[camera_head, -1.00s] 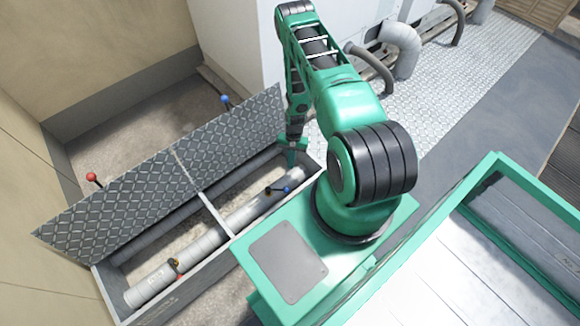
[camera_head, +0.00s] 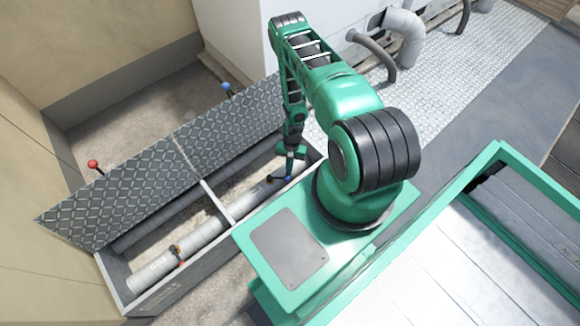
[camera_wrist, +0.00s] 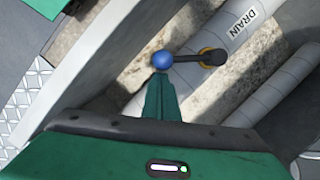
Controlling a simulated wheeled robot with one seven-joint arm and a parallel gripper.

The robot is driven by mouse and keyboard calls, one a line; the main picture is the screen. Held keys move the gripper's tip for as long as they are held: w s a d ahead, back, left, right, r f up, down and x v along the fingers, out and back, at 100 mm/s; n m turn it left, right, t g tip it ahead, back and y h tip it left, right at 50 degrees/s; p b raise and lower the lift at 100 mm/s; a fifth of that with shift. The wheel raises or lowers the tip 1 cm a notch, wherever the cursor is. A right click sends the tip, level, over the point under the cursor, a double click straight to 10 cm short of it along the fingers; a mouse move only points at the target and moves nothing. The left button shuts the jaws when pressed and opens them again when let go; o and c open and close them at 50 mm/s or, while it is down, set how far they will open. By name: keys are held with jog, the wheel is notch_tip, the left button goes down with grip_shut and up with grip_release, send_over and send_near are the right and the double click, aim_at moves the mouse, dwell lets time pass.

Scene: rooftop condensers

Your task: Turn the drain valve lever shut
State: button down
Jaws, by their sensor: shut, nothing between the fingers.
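The drain valve lever is a dark bar with a blue ball end (camera_wrist: 163,61) in the wrist view. Its yellow-ringed pivot (camera_wrist: 211,57) sits on a grey pipe marked DRAIN (camera_wrist: 240,24). The lever lies across the pipe, with the ball out to the left of it. My gripper (camera_wrist: 161,76) is shut and empty, its tips right at the ball; I cannot tell whether they touch it. In the head view my gripper (camera_head: 293,168) reaches down into the open trough, and the blue ball (camera_head: 288,178) shows beside its tips.
The trough's wall (camera_head: 190,268) and a cross divider (camera_head: 218,203) stand close by. Two chequered lids (camera_head: 130,208) are raised behind it, with a red knob (camera_head: 93,164) and a blue knob (camera_head: 226,86).

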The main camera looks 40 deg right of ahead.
jog(key=shift+s+a+m, duration=0.15)
jog(key=shift+s+m, duration=0.3)
jog(key=shift+m, duration=0.05)
dwell(0.3)
jog(key=s+a+m+t, duration=0.1)
jog(key=s+a+m, duration=0.3)
jog(key=m, duration=0.2)
jog(key=shift+s+t, duration=0.25)
jog(key=shift+t, duration=0.05)
dwell(0.3)
jog(key=shift+a, duration=0.15)
dwell(0.4)
